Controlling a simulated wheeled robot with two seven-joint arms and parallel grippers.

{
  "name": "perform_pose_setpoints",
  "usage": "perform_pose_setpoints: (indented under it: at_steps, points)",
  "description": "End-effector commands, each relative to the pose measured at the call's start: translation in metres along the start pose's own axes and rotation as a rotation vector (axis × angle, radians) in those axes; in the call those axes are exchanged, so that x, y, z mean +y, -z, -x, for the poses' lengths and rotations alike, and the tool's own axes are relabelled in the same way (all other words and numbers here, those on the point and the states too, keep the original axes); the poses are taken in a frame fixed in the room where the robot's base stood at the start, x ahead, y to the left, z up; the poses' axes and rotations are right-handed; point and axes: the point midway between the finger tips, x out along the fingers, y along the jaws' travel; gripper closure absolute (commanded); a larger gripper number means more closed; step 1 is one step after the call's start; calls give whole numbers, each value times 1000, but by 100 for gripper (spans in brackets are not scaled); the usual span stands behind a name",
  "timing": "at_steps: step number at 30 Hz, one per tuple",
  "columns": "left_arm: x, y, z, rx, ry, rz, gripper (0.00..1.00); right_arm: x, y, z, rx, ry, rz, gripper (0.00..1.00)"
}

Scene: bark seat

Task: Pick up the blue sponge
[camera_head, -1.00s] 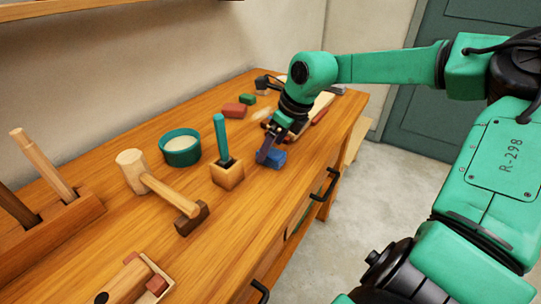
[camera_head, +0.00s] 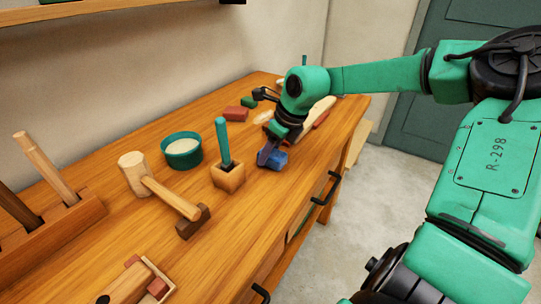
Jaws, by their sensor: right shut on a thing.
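The blue sponge (camera_head: 279,161) is a small blue block on the wooden workbench (camera_head: 262,205), near its front edge and right of the wooden block with a teal handle. My right gripper (camera_head: 267,156) reaches down to it from behind and is shut on it. One finger shows at the sponge's left side; the other is hidden. The sponge looks to be at or very near the bench top; I cannot tell whether it is clear of the wood. My left gripper is not in view.
The wooden block with a teal handle (camera_head: 228,175) stands just left of the sponge. A mallet (camera_head: 152,184) and a teal bowl (camera_head: 182,147) lie further left. Red (camera_head: 236,113) and green (camera_head: 248,102) blocks are behind. Drawer handles (camera_head: 326,188) stick out along the front.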

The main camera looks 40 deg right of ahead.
Motion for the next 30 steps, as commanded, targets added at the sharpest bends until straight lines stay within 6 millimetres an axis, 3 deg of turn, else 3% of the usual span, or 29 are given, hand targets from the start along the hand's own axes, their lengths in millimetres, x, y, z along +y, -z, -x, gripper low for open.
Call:
perform_pose_setpoints:
  at_steps: [5,12,18,22,29,30]
  points:
    - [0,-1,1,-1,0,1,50,-1,-14,33,-5,4,1,97]
    - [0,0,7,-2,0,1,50,-1,-49,117,-3,5,-1,97]
    - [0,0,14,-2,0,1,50,0,-69,166,0,2,0,97]
    - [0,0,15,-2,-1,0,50,0,-73,177,1,0,0,97]
    - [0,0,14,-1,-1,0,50,0,-74,178,1,-1,0,97]
    - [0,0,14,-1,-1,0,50,0,-74,178,1,-1,0,53]
